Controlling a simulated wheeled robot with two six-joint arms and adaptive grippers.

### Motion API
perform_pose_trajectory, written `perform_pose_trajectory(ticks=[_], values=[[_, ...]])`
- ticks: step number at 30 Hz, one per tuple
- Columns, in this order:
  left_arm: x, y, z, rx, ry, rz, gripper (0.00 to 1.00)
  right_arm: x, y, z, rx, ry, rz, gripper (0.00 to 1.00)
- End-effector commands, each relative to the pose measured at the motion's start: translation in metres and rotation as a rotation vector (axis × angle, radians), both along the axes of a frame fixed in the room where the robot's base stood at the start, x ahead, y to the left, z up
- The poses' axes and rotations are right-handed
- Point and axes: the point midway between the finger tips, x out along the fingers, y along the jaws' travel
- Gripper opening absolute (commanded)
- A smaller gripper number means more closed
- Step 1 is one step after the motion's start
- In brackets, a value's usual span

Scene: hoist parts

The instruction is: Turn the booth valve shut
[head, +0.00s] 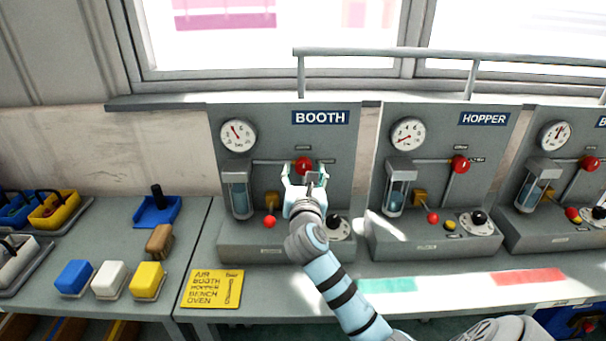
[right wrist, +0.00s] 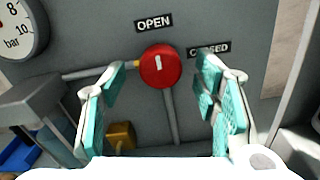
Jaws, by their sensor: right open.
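The booth valve is a round red knob (head: 304,166) on the grey panel under the BOOTH sign (head: 321,118). In the right wrist view the knob (right wrist: 160,66) faces me, with a short white mark that stands nearly upright. An OPEN label (right wrist: 153,22) is above it and a CLOSED label (right wrist: 209,48) is to its upper right. My right gripper (head: 304,180) is open in front of the knob. In the right wrist view its teal fingers (right wrist: 160,82) stand apart on either side of the knob, with nothing held. My left gripper is not in view.
The booth gauge (head: 238,135) and a glass cylinder (head: 239,190) are left of the valve. A small red ball-ended lever (head: 270,222) is below. The HOPPER panel (head: 440,125) stands to the right. A yellow card (head: 212,289) lies on the bench in front.

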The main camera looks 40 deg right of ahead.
Motion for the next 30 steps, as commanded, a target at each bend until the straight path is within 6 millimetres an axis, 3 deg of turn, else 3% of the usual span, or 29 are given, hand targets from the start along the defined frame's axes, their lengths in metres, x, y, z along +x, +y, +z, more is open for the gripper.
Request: perform_pose_trajectory(ticks=[4,12,21,30], values=[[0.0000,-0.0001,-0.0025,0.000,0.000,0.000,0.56,0.0108,-0.0087,0.0000,0.001,-0.001,0.000,0.56],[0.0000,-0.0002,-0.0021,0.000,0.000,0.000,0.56,0.0123,-0.0096,0.0000,0.002,-0.001,0.001,0.54],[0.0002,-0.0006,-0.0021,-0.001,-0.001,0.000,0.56,0.0124,-0.0089,0.0001,0.002,-0.001,0.002,0.08],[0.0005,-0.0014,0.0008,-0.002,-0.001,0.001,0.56,0.0125,-0.0087,0.0007,0.027,-0.019,0.002,0.08]])
